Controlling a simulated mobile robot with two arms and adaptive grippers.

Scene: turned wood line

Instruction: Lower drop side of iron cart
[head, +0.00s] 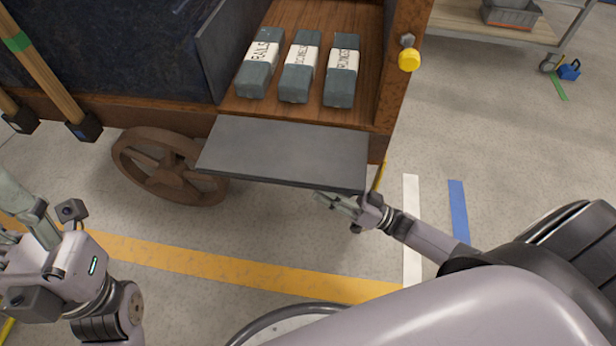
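The iron cart (160,110) stands at the upper left, with a wooden bed, rusty frame and spoked wheel. A flat dark grey panel, which looks like its drop side (285,150), juts out from the bed's near edge, tilted down toward me. My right gripper (335,203) is just below the panel's near right corner. I cannot tell whether it touches the panel, and its fingers are small and partly hidden. My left gripper (15,215) is at the left edge, away from the panel, its fingertips partly out of frame.
Three labelled grey blocks (300,68) lie on the cart bed. A yellow knob (409,60) sticks out from the right post. Wooden-handled tools (55,85) lean at the left. A shelf (490,25) stands at the upper right. The taped floor is open at the right.

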